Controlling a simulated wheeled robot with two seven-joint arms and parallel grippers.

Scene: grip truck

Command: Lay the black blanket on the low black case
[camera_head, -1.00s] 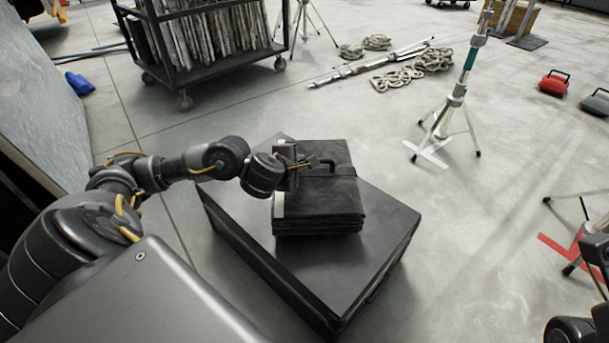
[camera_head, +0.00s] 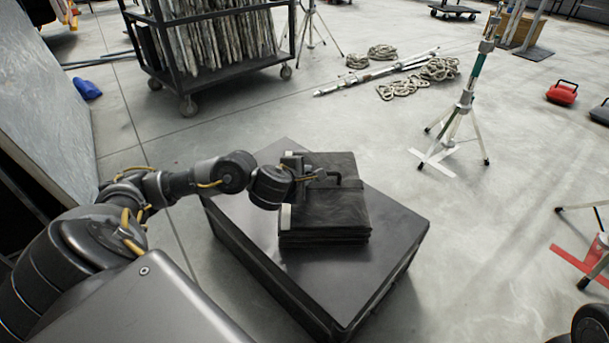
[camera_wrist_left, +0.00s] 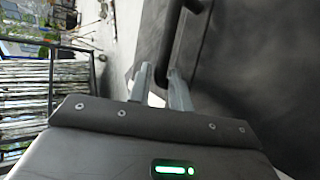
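The black blanket (camera_head: 325,215) is a folded, layered square bundle with a dark handle on its top. It is over the top of the low black case (camera_head: 385,235), a wide flat box on the floor. I cannot tell whether any gap is left under the blanket. My left gripper (camera_head: 314,172) is at the blanket's handle. In the left wrist view the two grey fingers (camera_wrist_left: 160,85) stand close on either side of the dark handle (camera_wrist_left: 186,25), with the blanket (camera_wrist_left: 245,75) beyond. My right gripper is not in view; only a dark part of that arm shows at lower right.
A wheeled cart (camera_head: 215,55) with upright panels stands behind. Coiled ropes (camera_head: 405,85), a light stand (camera_head: 462,105) and a red weight (camera_head: 562,93) are on the floor to the right. A grey panel (camera_head: 45,90) leans at left.

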